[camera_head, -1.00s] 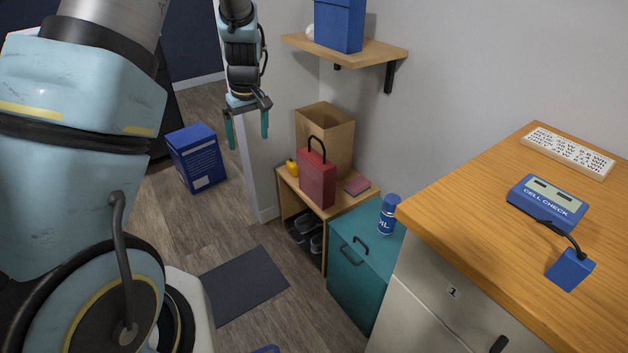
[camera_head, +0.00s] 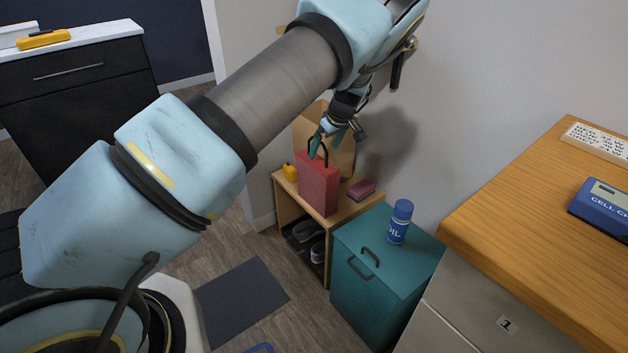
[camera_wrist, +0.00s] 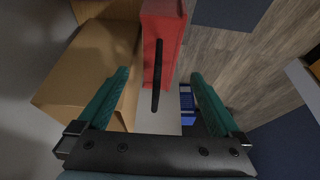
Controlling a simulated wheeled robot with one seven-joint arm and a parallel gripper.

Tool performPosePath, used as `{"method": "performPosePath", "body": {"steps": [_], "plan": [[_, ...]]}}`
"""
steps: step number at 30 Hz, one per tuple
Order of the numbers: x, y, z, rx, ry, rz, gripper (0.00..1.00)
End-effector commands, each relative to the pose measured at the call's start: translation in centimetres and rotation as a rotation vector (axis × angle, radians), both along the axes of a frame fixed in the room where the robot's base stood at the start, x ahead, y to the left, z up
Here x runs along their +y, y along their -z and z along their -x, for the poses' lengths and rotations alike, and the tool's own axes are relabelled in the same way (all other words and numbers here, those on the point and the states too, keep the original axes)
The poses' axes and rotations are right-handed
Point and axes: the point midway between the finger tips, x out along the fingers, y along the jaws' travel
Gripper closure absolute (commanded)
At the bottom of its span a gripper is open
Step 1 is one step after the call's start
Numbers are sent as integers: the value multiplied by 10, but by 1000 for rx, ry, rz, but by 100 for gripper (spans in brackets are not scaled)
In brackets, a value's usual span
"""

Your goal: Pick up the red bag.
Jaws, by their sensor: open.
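The red bag (camera_head: 318,185) stands upright on the small wooden shelf unit (camera_head: 349,209), its dark handle loop on top. My gripper (camera_head: 335,147) is above the bag, close to its handle in the head view. In the wrist view the red bag (camera_wrist: 163,38) shows at the top centre, with its black handle (camera_wrist: 157,75) reaching down between the open fingers of my gripper (camera_wrist: 159,80). The fingers are teal, spread wide and hold nothing. I cannot tell the exact depth between fingertips and handle.
A cardboard box (camera_head: 343,155) stands close behind the bag and also shows in the wrist view (camera_wrist: 85,75). A yellow item (camera_head: 290,172) and a pink block (camera_head: 361,190) flank it. A teal cabinet (camera_head: 370,285) with an oil can (camera_head: 400,221) stands to the right.

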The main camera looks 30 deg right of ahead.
Motion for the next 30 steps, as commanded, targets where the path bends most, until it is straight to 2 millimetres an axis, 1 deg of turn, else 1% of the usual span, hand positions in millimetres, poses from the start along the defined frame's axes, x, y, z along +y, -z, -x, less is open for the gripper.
{"method": "performPosePath", "body": {"steps": [8, 15, 18, 26, 27, 30], "plan": [[2, 24, -11, -1, 0, -1, 0], [3, 55, -26, 0, -1, -2, 0], [2, 64, -29, 0, 0, 0, 0], [2, 67, -30, 0, 1, 1, 0], [2, 67, -30, 0, 1, 1, 2], [2, 67, -30, 0, 1, 1, 14]]}}
